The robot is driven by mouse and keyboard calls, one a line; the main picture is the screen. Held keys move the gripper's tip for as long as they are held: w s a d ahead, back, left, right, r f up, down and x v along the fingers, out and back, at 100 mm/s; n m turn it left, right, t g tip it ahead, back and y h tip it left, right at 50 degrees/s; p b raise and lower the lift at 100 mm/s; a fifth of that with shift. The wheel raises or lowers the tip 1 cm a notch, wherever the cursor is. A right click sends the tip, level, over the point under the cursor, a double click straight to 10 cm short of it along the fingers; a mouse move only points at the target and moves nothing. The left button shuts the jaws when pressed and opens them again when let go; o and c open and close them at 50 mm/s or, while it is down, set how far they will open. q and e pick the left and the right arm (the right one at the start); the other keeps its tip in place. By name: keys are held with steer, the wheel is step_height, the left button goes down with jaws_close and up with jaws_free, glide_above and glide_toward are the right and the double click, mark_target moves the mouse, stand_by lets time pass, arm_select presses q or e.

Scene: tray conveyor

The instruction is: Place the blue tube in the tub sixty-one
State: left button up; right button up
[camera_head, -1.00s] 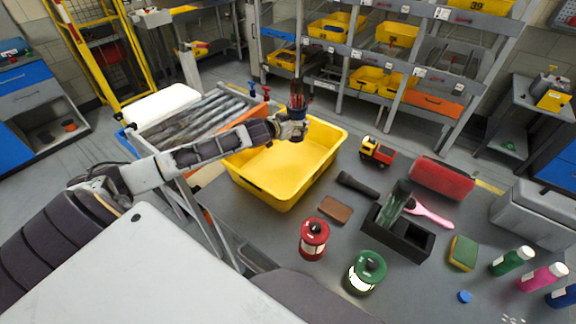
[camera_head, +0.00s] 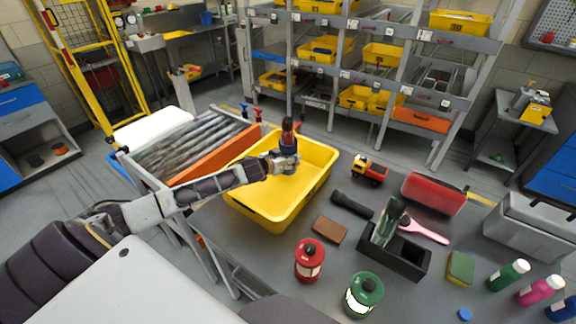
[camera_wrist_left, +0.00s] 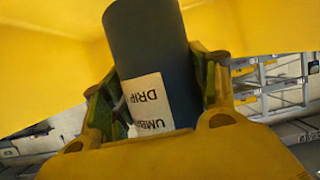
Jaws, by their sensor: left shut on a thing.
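My left gripper (camera_head: 287,162) is shut on a dark blue tube (camera_head: 288,145), over the large yellow tub (camera_head: 262,209) on the table. In the left wrist view the tube (camera_wrist_left: 150,45) has a white label with dark print and sits between the two fingers (camera_wrist_left: 160,95). Yellow surfaces surround it there. A reddish part shows at the tube's upper end in the head view. The tub looks empty in its visible part. I can read no number on it. My right gripper is not in view.
A red canister (camera_head: 309,262), a green canister (camera_head: 363,296), a brown block (camera_head: 329,229), a black flashlight (camera_head: 351,205) and a black box (camera_head: 402,258) stand right of the tub. A rack (camera_head: 205,140) with an orange side is left. Shelves (camera_head: 395,75) with yellow tubs are behind.

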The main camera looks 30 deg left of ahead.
arm_select(q)
steer(key=shift+f, duration=1.8)
steer(key=shift+f, duration=0.1)
steer(key=o, duration=1.1)
steer(key=shift+o, duration=0.2)
steer(key=shift+s, duration=0.1)
steer(key=shift+v, duration=3.65)
